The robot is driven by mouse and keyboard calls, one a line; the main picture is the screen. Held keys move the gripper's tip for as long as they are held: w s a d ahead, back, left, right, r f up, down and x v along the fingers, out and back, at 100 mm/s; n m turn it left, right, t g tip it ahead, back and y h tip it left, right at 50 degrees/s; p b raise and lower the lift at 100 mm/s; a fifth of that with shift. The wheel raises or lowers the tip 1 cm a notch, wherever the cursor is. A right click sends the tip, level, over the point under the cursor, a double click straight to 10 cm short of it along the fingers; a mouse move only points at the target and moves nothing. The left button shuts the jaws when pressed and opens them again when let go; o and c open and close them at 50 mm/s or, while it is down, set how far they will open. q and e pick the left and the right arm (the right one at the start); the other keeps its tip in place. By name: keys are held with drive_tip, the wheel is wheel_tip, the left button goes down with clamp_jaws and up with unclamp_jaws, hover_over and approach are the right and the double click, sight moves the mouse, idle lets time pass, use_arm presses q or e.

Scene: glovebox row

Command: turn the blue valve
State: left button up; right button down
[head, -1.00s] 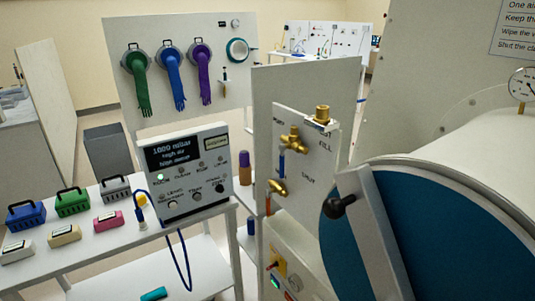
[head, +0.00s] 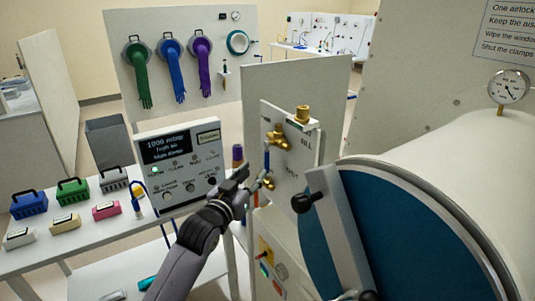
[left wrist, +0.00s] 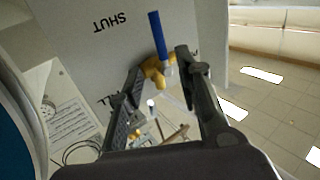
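The blue valve is a brass body (head: 280,137) with a blue lever (head: 267,160) hanging down, on a white panel. In the left wrist view, which is upside down, its blue lever (left wrist: 157,35) and brass body (left wrist: 153,70) show at the fingertips. My right gripper is not in view.
A big blue round door (head: 390,230) with a clamp bar (head: 340,230) stands right of the panel. A control box (head: 180,165) stands on the bench to the left, with small coloured crates (head: 72,192).

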sight(266, 159)
use_arm(q)
drive_tip(key=p+x, duration=0.2)
drive_tip(key=x, duration=0.7)
drive_tip(key=shift+w, duration=0.1)
drive_tip(key=shift+w+d, duration=0.1)
drive_tip(key=shift+w, duration=0.25)
drive_tip(key=shift+f, duration=0.1)
drive_tip(key=c, duration=0.5)
clamp_jaws()
